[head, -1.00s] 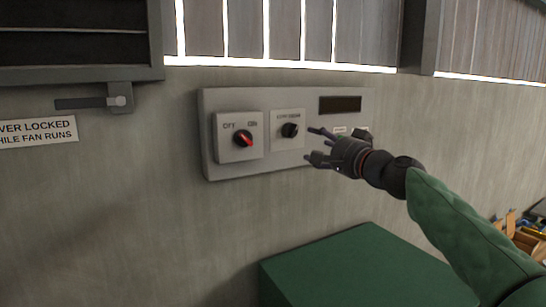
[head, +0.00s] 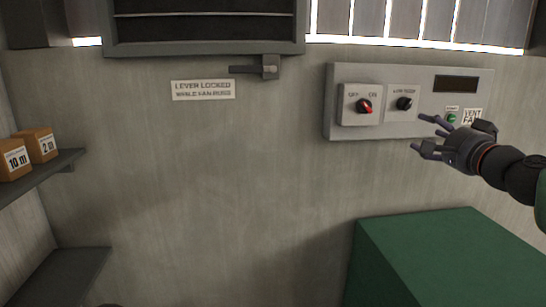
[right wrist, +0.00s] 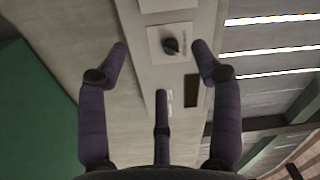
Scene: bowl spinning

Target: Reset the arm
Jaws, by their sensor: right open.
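My right gripper (head: 432,134) is open and empty in the head view, in front of the lower right part of the grey control panel (head: 425,130). In the right wrist view its fingers (right wrist: 160,62) are spread apart with nothing between them. The panel carries an OFF/ON switch with a red-marked knob (head: 364,106), a second black knob (head: 404,104), a dark display (head: 455,84) and a small green button (head: 451,118). The black knob also shows in the right wrist view (right wrist: 171,46), beyond the fingertips. My left gripper is not in view.
A vent with a grey lever (head: 255,69) is on the wall above a "lever locked while fan runs" sign (head: 203,90). Left shelves (head: 45,175) hold boxes marked 10 m (head: 14,160) and 2 m (head: 40,146). A green box (head: 450,250) stands below the panel.

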